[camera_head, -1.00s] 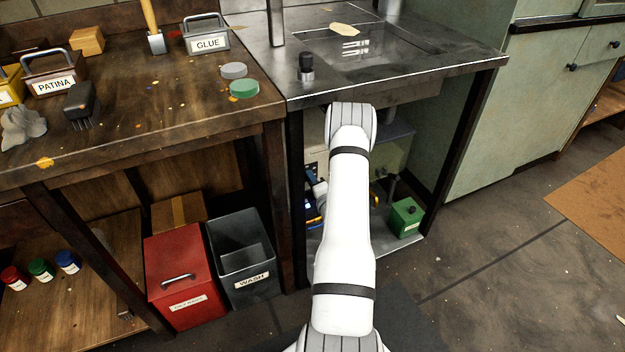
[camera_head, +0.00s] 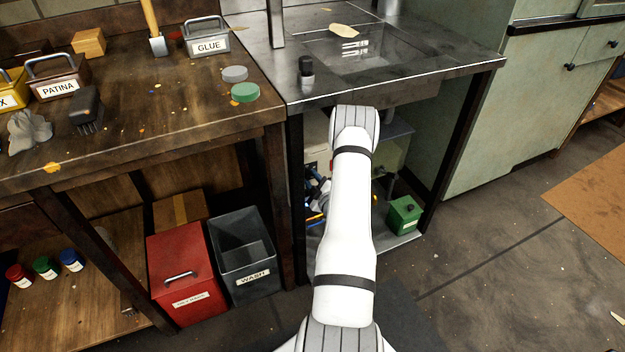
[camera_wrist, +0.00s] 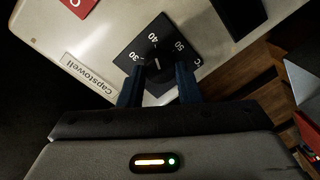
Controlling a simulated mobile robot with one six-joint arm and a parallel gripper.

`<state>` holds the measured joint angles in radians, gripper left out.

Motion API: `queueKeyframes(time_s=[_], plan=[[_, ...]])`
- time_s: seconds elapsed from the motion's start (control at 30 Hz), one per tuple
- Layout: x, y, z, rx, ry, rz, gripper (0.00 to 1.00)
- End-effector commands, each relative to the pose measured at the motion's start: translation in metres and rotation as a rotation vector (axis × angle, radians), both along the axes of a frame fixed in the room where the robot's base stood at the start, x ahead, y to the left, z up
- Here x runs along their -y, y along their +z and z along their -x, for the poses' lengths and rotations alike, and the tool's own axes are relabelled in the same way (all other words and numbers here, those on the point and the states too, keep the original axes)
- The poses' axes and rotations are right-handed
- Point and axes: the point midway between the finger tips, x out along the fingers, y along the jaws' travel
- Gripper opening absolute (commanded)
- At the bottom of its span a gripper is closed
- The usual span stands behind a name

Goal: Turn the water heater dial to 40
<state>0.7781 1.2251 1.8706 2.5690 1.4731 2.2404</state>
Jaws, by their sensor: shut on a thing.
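The water heater's dial (camera_wrist: 157,65) is a round black knob with a white mark, on a black plate (camera_wrist: 131,64) numbered 30, 40 and 50. In the wrist view, my gripper (camera_wrist: 158,75) has one dark blue finger on each side of the knob and is shut on it. The white mark points roughly up the picture, toward the 40. The plate sits on the pale heater front (camera_wrist: 110,38), beside a Capstowell label. In the head view, the pale heater under the sink is mostly hidden, and my arm covers much of the view there.
The metal sink bench (camera_head: 405,78) stands above the heater, with its dark leg (camera_head: 454,150) at right. A green box (camera_head: 404,214) stands on the lower shelf. A red bin (camera_head: 185,265) and a grey WASH bin (camera_head: 243,290) stand left. Open floor lies right.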

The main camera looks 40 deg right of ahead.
Motion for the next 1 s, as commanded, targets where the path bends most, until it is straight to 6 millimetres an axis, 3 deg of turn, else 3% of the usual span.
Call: queueKeyframes(time_s=[0.7, 0.73, 1.0], plan=[[0.0002, -0.0018, 0.0013, 0.014, -0.002, -0.076, 0.08], [0.0002, -0.0018, 0.0013, 0.014, -0.002, -0.076, 0.32], [0.0004, -0.0009, 0.0009, 0.016, -0.001, -0.074, 0.52]])
